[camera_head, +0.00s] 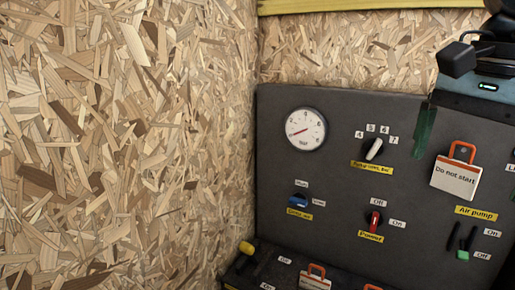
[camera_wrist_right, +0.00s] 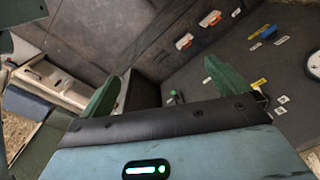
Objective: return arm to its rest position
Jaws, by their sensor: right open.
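My right gripper (camera_wrist_right: 160,70) is open in the right wrist view, its two green fingers wide apart with nothing between them. In the head view my right gripper (camera_head: 466,170) comes in at the upper right, in front of the dark panel (camera_head: 330,190). A white "Do not start" tag (camera_head: 455,178) with an orange handle shows behind the gripper, between the fingers in the picture. I cannot tell how far the fingers are from the panel. My left gripper is not in view.
The panel carries a round gauge (camera_head: 306,129), a red-handled switch (camera_head: 375,220) and a blue switch (camera_head: 299,201). A wood-chip wall (camera_head: 120,140) fills the left. A lower dark ledge (camera_head: 245,272) carries more tags. A whitish tray-like object (camera_wrist_right: 62,85) shows at the wrist view's left.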

